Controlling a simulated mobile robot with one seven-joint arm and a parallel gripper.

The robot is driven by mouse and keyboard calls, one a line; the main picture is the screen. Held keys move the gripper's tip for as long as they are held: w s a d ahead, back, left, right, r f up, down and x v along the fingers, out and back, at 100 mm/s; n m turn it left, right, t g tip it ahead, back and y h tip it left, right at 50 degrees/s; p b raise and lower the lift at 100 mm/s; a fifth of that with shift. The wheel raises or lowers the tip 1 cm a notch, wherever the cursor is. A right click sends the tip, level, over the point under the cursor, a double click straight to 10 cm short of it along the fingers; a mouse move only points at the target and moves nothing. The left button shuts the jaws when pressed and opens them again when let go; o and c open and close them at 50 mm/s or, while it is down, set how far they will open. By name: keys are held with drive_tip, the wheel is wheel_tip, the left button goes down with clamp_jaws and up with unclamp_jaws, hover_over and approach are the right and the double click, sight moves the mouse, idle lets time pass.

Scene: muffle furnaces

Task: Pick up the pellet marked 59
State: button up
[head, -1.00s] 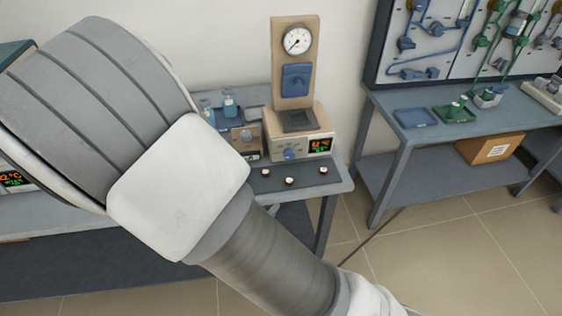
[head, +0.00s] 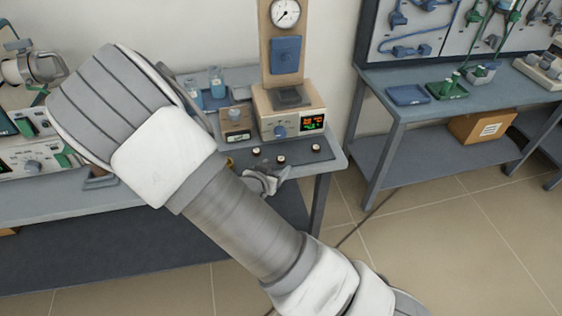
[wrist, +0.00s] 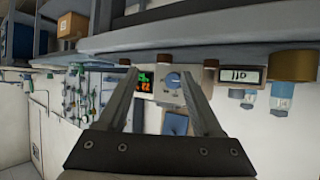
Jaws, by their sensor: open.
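Three small dark pellets with pale tops stand on the grey bench in the head view: a left one (head: 256,151), a middle one (head: 281,160) and a right one (head: 316,148). Their marks are too small to read, so I cannot tell which is 59. My gripper (head: 268,180) is at the bench's front edge, just in front of the left and middle pellets and partly hidden by my arm. In the wrist view, which is upside down, my gripper (wrist: 158,72) is open and empty, with small brown pellets (wrist: 210,62) beyond the fingertips.
A press with a dial gauge (head: 286,14) and lit display (head: 313,122) stands behind the pellets. Left of it are a small boxed instrument (head: 237,124) and blue-labelled bottles (head: 217,82). A brass cylinder (wrist: 292,65) is close in the wrist view. A second bench (head: 440,108) stands right.

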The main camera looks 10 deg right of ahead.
sight(281, 159)
drive_tip(key=x, duration=0.2)
drive_tip(key=b+x, duration=0.1)
drive_tip(key=x, duration=0.2)
drive_tip(key=shift+w+a+r, duration=0.1)
drive_tip(key=shift+w+a, duration=0.1)
drive_tip(key=shift+a, duration=0.05)
clamp_jaws()
